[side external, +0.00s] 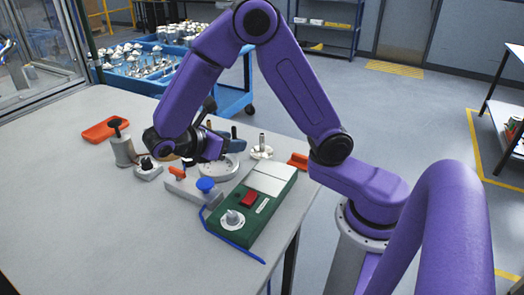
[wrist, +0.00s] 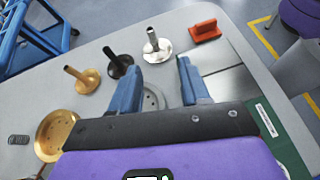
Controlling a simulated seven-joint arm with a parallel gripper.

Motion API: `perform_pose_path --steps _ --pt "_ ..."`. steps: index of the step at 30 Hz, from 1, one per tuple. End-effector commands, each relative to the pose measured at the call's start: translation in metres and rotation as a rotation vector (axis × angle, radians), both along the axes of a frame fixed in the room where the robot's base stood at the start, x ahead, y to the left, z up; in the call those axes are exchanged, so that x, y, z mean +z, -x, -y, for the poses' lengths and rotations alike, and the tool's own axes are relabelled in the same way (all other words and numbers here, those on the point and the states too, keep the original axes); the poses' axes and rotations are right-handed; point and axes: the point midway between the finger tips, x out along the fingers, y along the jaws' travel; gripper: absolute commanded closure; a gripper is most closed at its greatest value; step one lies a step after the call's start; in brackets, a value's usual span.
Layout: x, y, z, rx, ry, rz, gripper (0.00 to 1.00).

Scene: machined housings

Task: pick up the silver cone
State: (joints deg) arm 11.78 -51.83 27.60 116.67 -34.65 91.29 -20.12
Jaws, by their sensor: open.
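The silver cone (wrist: 156,46), a flared disc base with an upright dark-topped stem, stands on the table near its far edge in the wrist view. In the side external view the silver cone (side external: 262,150) stands just right of my gripper (side external: 235,134). In the wrist view my gripper (wrist: 157,64) has its two blue fingers spread apart with nothing held between them. The cone lies beyond the fingertips, roughly in line with the gap, and apart from them. In the side view my wrist hides part of the table behind it.
A black cone (wrist: 118,65) and a brass cone (wrist: 83,76) stand left of the silver one. A brass dish (wrist: 56,134) lies further left. An orange block (wrist: 205,30) is to the right. A green control box (side external: 252,205) and grey plate sit near my gripper.

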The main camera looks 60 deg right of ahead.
Motion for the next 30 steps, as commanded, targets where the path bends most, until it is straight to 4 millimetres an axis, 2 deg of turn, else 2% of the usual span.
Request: perform_pose_path --steps 3,8,24,30 --pt "0.0 -0.009 0.001 -0.001 0.061 -0.034 0.54" --pt "-0.001 -0.012 0.009 -0.001 0.085 -0.048 0.54" --pt "-0.038 0.006 0.096 -0.004 0.081 -0.049 0.54" --pt "-0.046 0.008 0.112 -0.001 0.081 -0.046 0.54"
